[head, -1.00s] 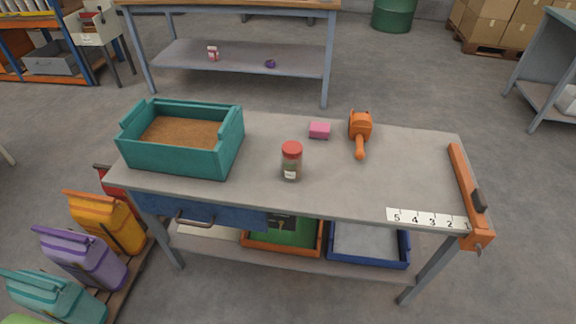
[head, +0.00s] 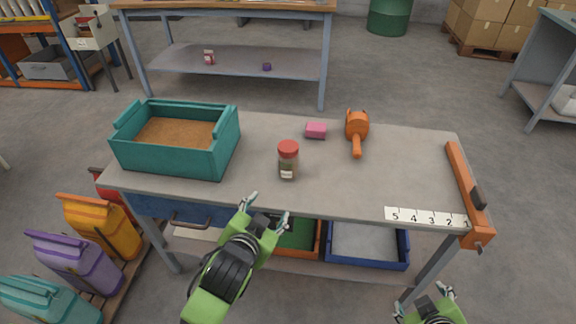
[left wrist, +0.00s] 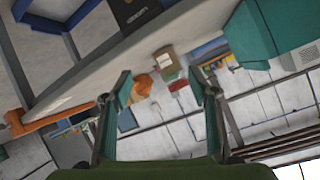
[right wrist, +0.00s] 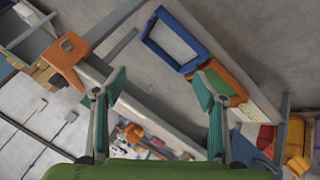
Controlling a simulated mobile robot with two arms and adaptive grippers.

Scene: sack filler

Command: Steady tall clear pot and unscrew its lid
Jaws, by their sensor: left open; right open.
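The tall clear pot (head: 288,168) stands upright near the front middle of the grey workbench. It has a red lid (head: 288,148), a pale label and dark contents. The lid sits on top of the pot. My left gripper (head: 266,208) is open and empty at the bench's front edge, in front of and slightly left of the pot, apart from it. My right gripper (head: 426,298) is open and empty, low in front of the bench's right part, far from the pot.
A teal box of brown material (head: 178,155) stands left on the bench (head: 390,170). Behind the pot lie a pink block (head: 316,130) and an orange scoop (head: 356,135). An orange bar (head: 468,190) and a number strip (head: 425,217) are at right. The bench is clear around the pot.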

